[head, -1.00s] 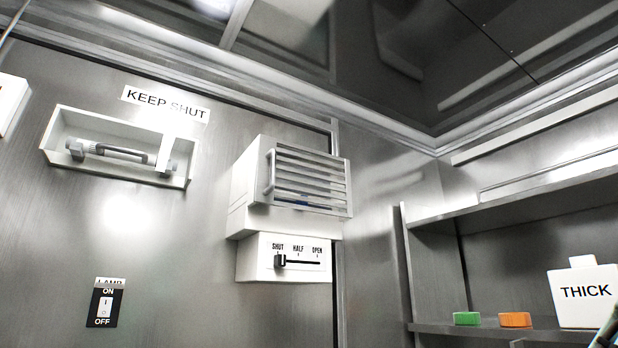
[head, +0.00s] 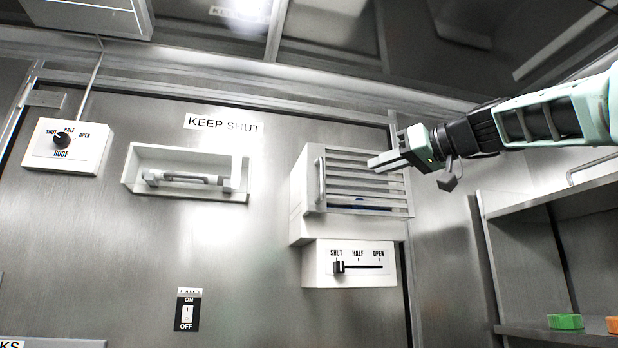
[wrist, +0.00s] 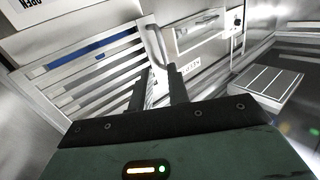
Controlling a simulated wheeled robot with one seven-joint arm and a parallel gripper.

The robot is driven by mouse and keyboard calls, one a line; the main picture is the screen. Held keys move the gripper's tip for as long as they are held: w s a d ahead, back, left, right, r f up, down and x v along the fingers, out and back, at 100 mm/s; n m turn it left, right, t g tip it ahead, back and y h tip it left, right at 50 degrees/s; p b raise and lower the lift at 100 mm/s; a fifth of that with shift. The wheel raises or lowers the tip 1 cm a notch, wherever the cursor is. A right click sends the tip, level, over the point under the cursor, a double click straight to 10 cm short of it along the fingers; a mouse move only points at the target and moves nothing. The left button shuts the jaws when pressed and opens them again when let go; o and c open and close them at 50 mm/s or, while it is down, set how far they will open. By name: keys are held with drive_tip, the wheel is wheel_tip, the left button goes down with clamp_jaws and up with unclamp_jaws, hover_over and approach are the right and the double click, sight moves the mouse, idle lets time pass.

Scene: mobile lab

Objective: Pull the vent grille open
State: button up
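The vent grille (head: 365,194) is a slatted panel on the front of a white box on the metal wall. It looks closed, lying against the box. Its upright bar handle (head: 321,183) is at the left edge in the head view. My gripper (head: 376,163) is in front of the grille's upper right part, to the right of the handle. In the wrist view the grille (wrist: 85,72) fills the left, and the handle (wrist: 156,46) stands just beyond my fingertips (wrist: 157,80). The fingers are apart, with nothing held between them. A blue strip shows behind the slats.
A slider box (head: 350,264) under the vent has its knob at SHUT. A recessed bar handle (head: 188,178) under a KEEP SHUT sign, a roof dial box (head: 67,146) and a lamp switch (head: 187,311) are to the left. Shelves (head: 540,210) stand at the right.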

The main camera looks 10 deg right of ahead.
sight(323, 173)
drive_tip(key=shift+n+t, duration=0.3)
drive_tip(key=shift+r+p+x, duration=0.4)
drive_tip(key=shift+p+x, duration=1.35)
drive_tip(key=shift+x, duration=1)
drive_tip(key=shift+r+p+x, duration=0.35)
drive_tip(key=shift+p+x, duration=1.35)
drive_tip(key=shift+x, duration=1)
drive_tip(key=shift+r+p+x, duration=0.4)
drive_tip(key=shift+p+x, duration=1.35)
drive_tip(key=shift+x, duration=1)
drive_tip(key=shift+a, duration=0.1)
drive_tip(key=shift+s, duration=0.1)
clamp_jaws()
